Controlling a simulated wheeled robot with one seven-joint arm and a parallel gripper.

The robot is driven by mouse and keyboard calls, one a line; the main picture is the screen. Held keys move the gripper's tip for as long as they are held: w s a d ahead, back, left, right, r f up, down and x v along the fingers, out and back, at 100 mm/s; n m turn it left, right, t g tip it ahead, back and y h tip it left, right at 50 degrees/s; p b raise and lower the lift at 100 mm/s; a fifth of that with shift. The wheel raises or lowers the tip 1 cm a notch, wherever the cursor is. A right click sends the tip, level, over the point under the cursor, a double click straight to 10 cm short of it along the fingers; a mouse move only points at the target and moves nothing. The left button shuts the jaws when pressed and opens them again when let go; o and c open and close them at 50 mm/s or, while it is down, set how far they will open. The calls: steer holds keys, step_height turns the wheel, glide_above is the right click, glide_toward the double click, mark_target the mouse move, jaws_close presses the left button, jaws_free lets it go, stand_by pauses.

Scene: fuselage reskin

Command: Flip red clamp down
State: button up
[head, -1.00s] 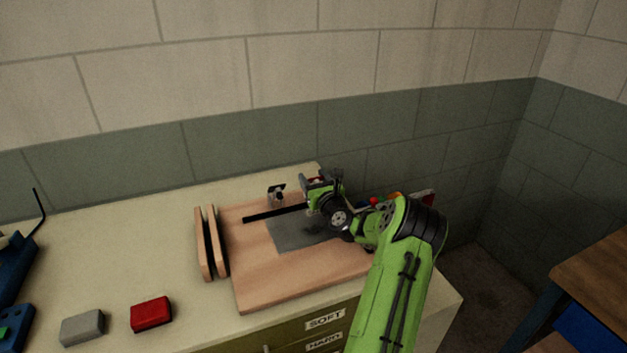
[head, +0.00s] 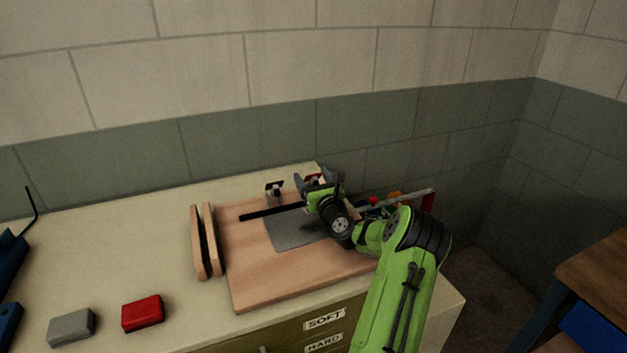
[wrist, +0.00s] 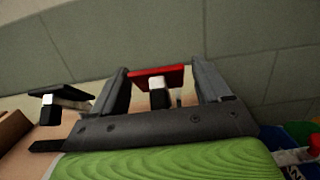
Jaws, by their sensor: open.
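The red clamp (wrist: 157,78) is in the middle of the wrist view, a flat red top plate over a white and black body. In the head view it is mostly hidden behind my gripper, with a bit of red (head: 312,177) showing. My gripper (wrist: 162,84) is open. Its two dark fingers stand on either side of the red plate, which appears between them. I cannot tell whether either finger touches it. In the head view my gripper (head: 318,184) is over the back right of the wooden board.
A black clamp (wrist: 57,102) stands left of my gripper; it also shows in the head view (head: 274,190). A grey sheet and black bar lie on the wooden board (head: 260,285). Coloured items sit right of the arm. Red and grey blocks lie front left, and the wall is close behind.

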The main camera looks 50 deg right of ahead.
steer(key=b+v, duration=0.1)
steer(key=v, duration=1.1)
steer(key=shift+f, duration=0.1)
